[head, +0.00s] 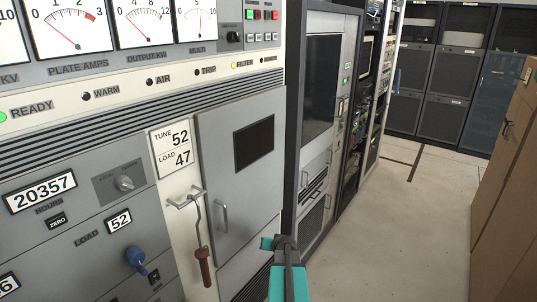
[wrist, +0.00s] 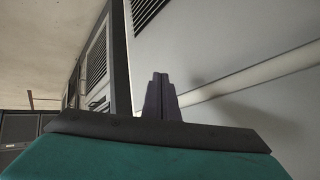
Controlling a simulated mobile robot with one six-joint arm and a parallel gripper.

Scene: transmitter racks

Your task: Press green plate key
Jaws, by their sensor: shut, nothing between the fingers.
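A small green key (head: 249,14) sits high on the light grey transmitter panel in the head view, right of the meters. A red key (head: 257,14) is beside it. More small keys are in the same group, and their labels are too small to read, so I cannot tell which one is marked plate. My gripper (head: 286,243) is low in the head view, in front of the cabinet's lower right edge, well below the keys. In the wrist view its dark fingers (wrist: 160,84) are together and empty, near a pale panel. No key shows in the wrist view.
A cabinet door (head: 240,205) with a dark window and a red-handled hook (head: 205,268) are left of my gripper. Dark racks (head: 460,75) stand at the back. A brown cabinet (head: 508,165) is at right. The aisle floor (head: 410,215) is clear.

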